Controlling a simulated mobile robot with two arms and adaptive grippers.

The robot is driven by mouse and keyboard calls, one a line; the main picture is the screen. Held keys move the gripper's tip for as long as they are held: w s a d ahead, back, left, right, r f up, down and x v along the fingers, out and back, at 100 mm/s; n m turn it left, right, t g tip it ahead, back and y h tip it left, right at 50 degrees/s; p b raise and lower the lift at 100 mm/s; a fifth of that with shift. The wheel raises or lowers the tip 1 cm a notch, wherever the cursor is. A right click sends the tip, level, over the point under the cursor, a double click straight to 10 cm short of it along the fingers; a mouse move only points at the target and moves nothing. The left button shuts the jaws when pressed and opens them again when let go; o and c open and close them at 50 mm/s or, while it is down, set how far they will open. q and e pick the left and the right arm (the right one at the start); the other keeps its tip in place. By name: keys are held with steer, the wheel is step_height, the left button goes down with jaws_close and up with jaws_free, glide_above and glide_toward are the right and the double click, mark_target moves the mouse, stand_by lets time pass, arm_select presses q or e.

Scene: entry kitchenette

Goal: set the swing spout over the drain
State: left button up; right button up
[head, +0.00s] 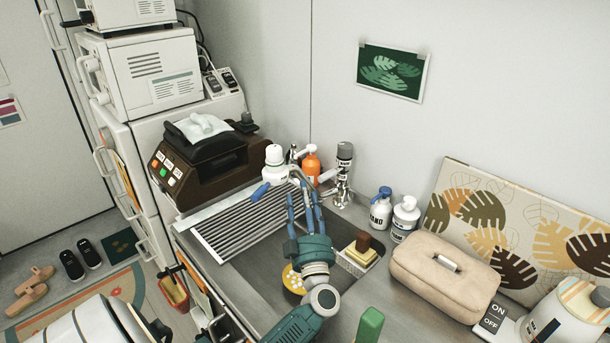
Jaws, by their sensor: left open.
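The tap (343,180) stands at the back edge of the sink, a chrome body with a dark grey top. A pale spout piece (328,175) reaches from it to the left, towards my fingertips; its far end is partly covered. My left gripper (303,187) is over the sink with its blue fingers pointing at the back wall, open, near the spout. I cannot tell whether a finger touches it. The sink basin (252,268) is partly hidden by my arm. A yellow round item with white dots (291,280) lies in it. I cannot make out the drain. My right gripper is not in view.
White (274,164) and orange (311,166) bottles stand behind my fingers. Soap bottles (381,208), a sponge caddy (357,255) and a beige bag (440,275) crowd the right. A green object (370,325) is at the front.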

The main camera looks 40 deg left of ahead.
mark_target(300, 174)
arm_select(q)
steer(key=x, duration=0.3)
steer(key=shift+w+a+r+p, duration=0.2)
steer(key=shift+a+r+p, duration=0.05)
steer(key=shift+r+p, duration=0.05)
steer(key=x, duration=0.4)
steer(key=shift+w+a+p, duration=0.2)
steer(key=shift+w+p, duration=0.1)
steer(key=shift+p, duration=0.05)
steer(key=shift+w+a+r, duration=0.1)
steer(key=shift+w+a, duration=0.1)
steer(key=shift+a, duration=0.1)
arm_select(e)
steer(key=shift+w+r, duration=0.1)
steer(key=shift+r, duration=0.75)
arm_select(q)
steer(key=shift+c, duration=0.5)
